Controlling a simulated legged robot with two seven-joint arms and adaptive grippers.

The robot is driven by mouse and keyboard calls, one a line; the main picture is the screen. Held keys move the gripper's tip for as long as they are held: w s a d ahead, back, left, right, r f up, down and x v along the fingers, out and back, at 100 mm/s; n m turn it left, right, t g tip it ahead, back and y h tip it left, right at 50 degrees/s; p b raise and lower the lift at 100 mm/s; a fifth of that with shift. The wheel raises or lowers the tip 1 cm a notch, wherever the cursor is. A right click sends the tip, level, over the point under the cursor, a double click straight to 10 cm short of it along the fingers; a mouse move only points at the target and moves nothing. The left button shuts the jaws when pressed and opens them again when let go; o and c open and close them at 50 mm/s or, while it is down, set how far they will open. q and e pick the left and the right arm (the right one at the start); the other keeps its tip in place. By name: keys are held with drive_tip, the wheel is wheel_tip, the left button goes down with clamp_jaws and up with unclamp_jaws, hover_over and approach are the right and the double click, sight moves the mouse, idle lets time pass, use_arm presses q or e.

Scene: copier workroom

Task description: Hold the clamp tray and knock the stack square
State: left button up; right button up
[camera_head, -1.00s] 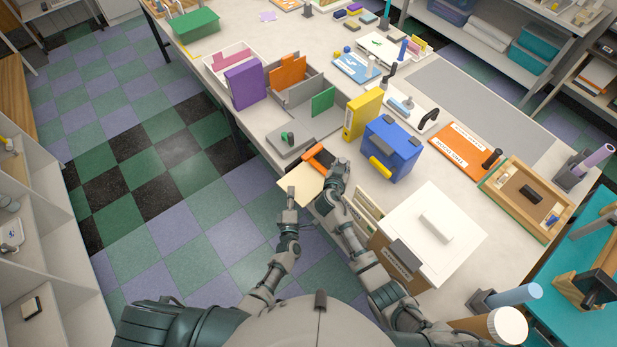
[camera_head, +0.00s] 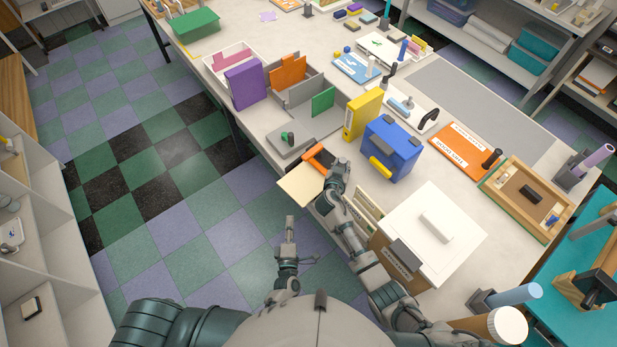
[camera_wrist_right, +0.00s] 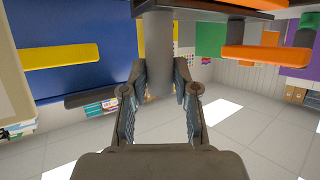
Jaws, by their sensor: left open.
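The clamp tray, with an orange clamp bar (camera_head: 318,158), sits at the table's front edge. A cream paper stack (camera_head: 299,187) lies in it and sticks out past the edge toward me. My right gripper (camera_head: 341,168) is at the tray's right side. In the right wrist view, its fingers (camera_wrist_right: 158,88) close around a grey cylindrical handle (camera_wrist_right: 158,50) under the dark tray (camera_wrist_right: 222,5); the orange bar (camera_wrist_right: 262,55) shows to the right. My left gripper (camera_head: 290,228) is open and empty, in front of the stack and apart from it, over the floor.
A blue box (camera_head: 392,152) and a yellow binder (camera_head: 363,115) stand right of the tray. A grey plate with a green knob (camera_head: 288,139) lies just behind it. A white-lidded box (camera_head: 432,232) is close to my right arm. The floor left of the table is clear.

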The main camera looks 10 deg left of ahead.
drive_tip(key=o, duration=0.4)
drive_tip(key=shift+f, duration=0.1)
drive_tip(key=shift+s, duration=0.1)
drive_tip(key=v, duration=1.1)
drive_tip(key=shift+s, duration=0.35)
drive_tip(key=shift+a, duration=0.1)
